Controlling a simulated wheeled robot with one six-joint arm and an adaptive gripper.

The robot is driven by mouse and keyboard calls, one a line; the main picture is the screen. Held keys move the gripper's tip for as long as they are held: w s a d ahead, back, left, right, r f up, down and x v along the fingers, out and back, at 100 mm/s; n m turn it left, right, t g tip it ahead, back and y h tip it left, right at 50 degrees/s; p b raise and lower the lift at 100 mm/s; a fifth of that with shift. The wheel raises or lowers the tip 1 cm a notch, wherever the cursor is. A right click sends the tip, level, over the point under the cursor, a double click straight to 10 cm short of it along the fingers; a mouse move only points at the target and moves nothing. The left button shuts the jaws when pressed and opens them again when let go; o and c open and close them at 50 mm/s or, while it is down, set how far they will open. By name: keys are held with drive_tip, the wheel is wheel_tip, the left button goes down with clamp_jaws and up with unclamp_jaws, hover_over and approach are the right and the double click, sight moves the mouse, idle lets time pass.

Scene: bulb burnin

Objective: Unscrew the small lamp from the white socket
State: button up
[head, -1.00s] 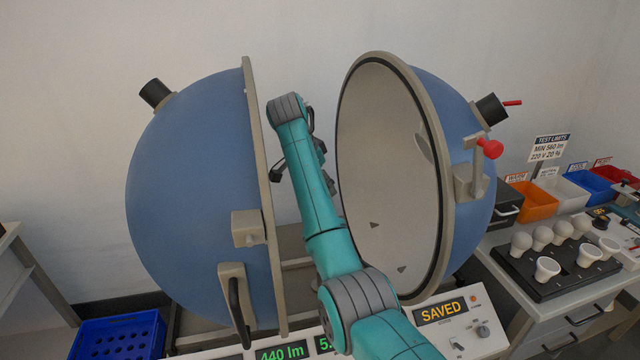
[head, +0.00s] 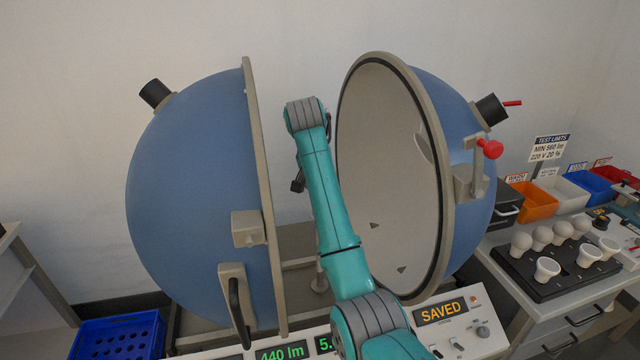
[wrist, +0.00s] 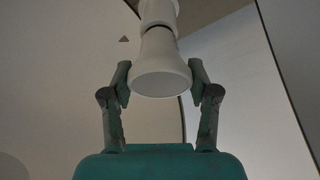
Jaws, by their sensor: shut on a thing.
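The small lamp (wrist: 160,68) is white, flares out to a flat round face and shows in the middle of the wrist view. The white socket (wrist: 158,11) is directly beyond its narrow end, in line with it, with a thin dark band between them. I cannot tell whether the threads are still engaged. My gripper (wrist: 160,78) has one finger on each side of the lamp's wide end and is shut on it. In the head view my arm reaches between the two sphere halves; the lamp and socket are hidden there.
The blue left half (head: 190,200) and the open right half (head: 385,170) of the sphere stand close on both sides of my arm. A console (head: 455,325) reading SAVED is in front. A black lamp rack (head: 560,283) and coloured bins (head: 530,205) are at right.

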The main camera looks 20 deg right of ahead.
drive_tip(key=n+y, duration=0.1)
drive_tip(key=n, duration=0.3)
drive_tip(key=shift+f+n+t+y, duration=0.1)
drive_tip(key=shift+n+t+y, duration=0.2)
drive_tip(key=shift+n+y, duration=0.1)
drive_tip(key=n+y, duration=0.1)
drive_tip(key=n, duration=0.2)
drive_tip(key=shift+n, duration=0.4)
drive_tip(key=n+y, duration=0.2)
drive_tip(key=n, duration=0.2)
drive_tip(key=shift+n, duration=0.4)
drive_tip(key=n+g+y, duration=0.1)
drive_tip(key=n, duration=0.2)
drive_tip(key=o, duration=1)
